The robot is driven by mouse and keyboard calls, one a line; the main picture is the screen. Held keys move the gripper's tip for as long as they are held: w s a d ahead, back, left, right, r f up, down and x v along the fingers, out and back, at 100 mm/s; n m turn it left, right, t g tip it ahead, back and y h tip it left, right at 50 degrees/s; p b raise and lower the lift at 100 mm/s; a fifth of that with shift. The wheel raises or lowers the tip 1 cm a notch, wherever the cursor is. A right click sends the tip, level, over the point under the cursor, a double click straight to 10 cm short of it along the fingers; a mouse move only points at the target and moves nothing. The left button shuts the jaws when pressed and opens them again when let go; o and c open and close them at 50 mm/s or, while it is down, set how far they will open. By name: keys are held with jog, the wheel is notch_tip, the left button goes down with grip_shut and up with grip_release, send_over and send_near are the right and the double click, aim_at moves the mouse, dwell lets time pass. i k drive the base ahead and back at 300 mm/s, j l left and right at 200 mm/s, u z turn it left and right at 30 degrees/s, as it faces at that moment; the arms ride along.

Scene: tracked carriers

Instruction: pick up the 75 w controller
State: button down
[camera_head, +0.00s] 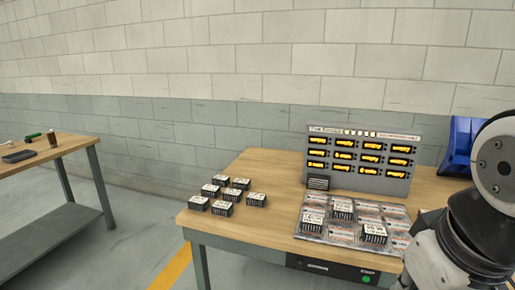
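Several small dark boxes with white printed tops stand on the wooden table, and they look like controllers. A loose group (223,208) sits at the table's left side. Other boxes sit on a grey tray with printed cells (341,250): one at its front left (312,220), one at its back (343,211) and one to the right (375,233). The labels are too small to read, so I cannot tell which is the 75 W one. My gripper is not in view; only links of my arm show at the right edge.
A grey panel (413,181) with rows of yellow-lit slots stands behind the tray, with a small dark box (318,182) at its lower left. A blue bin (459,150) is at the back right. Another table (75,148) stands at the far left. Bare tabletop (262,178) lies behind the loose group.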

aim_at(339, 211)
jog(key=i+l+u, duration=0.25)
jog(key=i+l, duration=0.3)
jog(key=i+l+u, duration=0.3)
jog(key=i+l, duration=0.4)
